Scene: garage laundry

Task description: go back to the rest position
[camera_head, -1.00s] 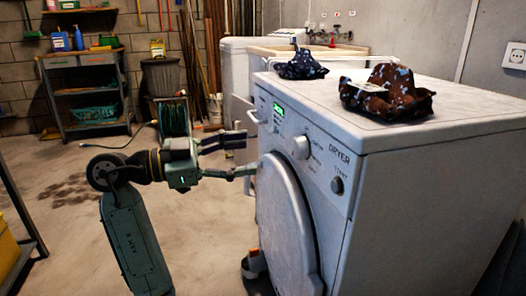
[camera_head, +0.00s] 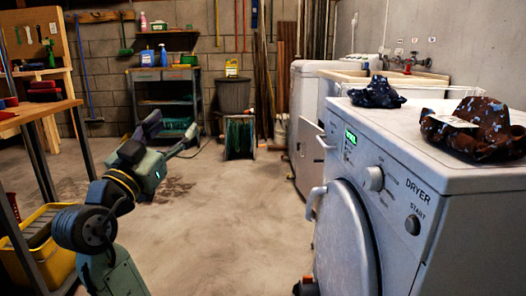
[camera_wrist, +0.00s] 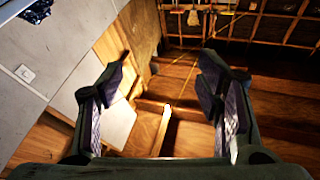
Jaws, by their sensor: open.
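My gripper (camera_head: 174,137) is at the left of the head view, raised above the floor and well apart from the dryer. In the wrist view its two fingers (camera_wrist: 163,100) are spread wide with nothing between them. The white dryer (camera_head: 440,165) stands at the right with its round door (camera_head: 345,240) closed or nearly so; I cannot tell which. A dark blue patterned cloth (camera_head: 377,93) and a brown patterned cloth (camera_head: 475,127) lie on its top.
A wooden workbench (camera_head: 40,108) and a yellow crate (camera_head: 50,255) stand close at the left, near my arm. The middle floor (camera_head: 225,215) is clear.

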